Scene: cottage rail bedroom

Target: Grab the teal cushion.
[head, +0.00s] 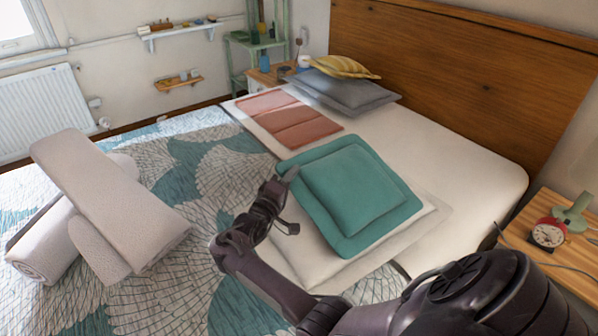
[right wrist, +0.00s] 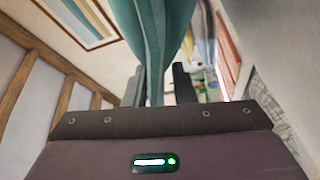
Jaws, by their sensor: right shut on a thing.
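The teal cushion (head: 352,190) is square with a flat border and lies on the pale bedding at the middle right of the head view. My right gripper (head: 287,181) is at the cushion's left corner, with its fingers shut on the edge. In the right wrist view, teal fabric (right wrist: 152,50) runs down between the two dark fingers (right wrist: 158,85). My left gripper does not show in the head view.
A white pillow (head: 310,262) lies under the cushion. Folded pink cloth (head: 290,120), a grey cushion (head: 345,92) and a yellow cushion (head: 343,66) lie further back. Rolled pale towels (head: 110,205) lie at left. A red alarm clock (head: 548,233) stands on the right nightstand.

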